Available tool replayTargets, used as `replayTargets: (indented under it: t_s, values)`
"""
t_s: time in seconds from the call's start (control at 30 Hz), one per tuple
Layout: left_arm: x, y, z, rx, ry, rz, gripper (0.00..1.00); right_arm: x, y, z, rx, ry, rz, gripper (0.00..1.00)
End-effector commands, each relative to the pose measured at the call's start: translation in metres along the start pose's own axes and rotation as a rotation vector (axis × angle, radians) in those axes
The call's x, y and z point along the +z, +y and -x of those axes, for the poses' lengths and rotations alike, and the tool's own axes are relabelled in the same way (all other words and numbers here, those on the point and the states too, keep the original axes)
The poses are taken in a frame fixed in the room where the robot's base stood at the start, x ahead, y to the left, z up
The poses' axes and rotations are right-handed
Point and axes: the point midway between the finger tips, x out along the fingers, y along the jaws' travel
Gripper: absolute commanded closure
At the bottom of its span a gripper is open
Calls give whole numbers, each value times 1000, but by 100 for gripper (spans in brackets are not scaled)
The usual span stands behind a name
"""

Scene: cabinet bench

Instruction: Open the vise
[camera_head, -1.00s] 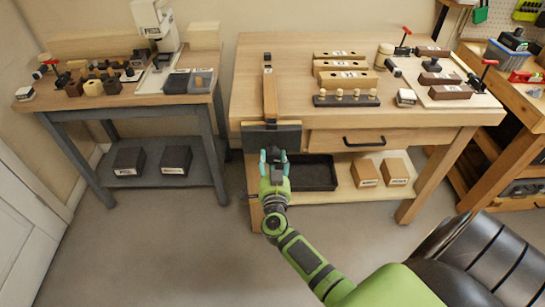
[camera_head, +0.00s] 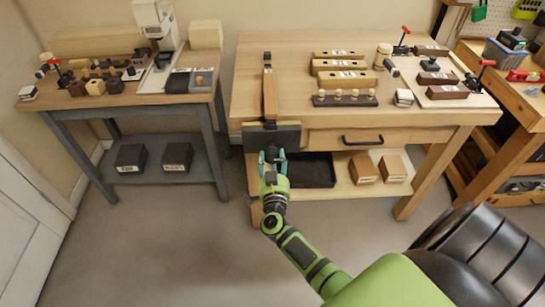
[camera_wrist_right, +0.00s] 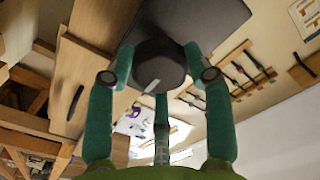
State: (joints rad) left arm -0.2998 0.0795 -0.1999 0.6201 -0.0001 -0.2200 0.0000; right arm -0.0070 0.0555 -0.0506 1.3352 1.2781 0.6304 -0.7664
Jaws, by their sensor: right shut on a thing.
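The vise is on the front edge of the middle wooden bench. Its dark, flat front jaw (camera_head: 271,137) faces me, and a wooden bar (camera_head: 270,92) lies on the bench top behind it. My right gripper (camera_head: 272,160) is just in front of this jaw. In the right wrist view its green fingers (camera_wrist_right: 158,75) are closed around a dark round hub (camera_wrist_right: 160,65) in front of the jaw plate (camera_wrist_right: 190,20). The gripper hides much of the hub in the head view, and I cannot tell the jaw gap. My left gripper is not in view.
A drawer with a black handle (camera_head: 364,141) is right of the vise. A black tray (camera_head: 312,171) and two boxes sit on the shelf below. Wooden blocks (camera_head: 342,80) and a peg rack (camera_head: 345,99) stand on the bench. The floor in front is clear.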

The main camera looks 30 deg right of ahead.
Motion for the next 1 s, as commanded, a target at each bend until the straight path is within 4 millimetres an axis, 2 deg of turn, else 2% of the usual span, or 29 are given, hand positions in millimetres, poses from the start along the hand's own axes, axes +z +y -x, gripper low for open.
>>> replayTargets:
  t_s: [0.4,1.0]
  values:
    - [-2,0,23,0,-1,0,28,-3,-1,0,2,0,200,77]
    - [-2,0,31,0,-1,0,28,-3,-1,0,0,2,290,77]
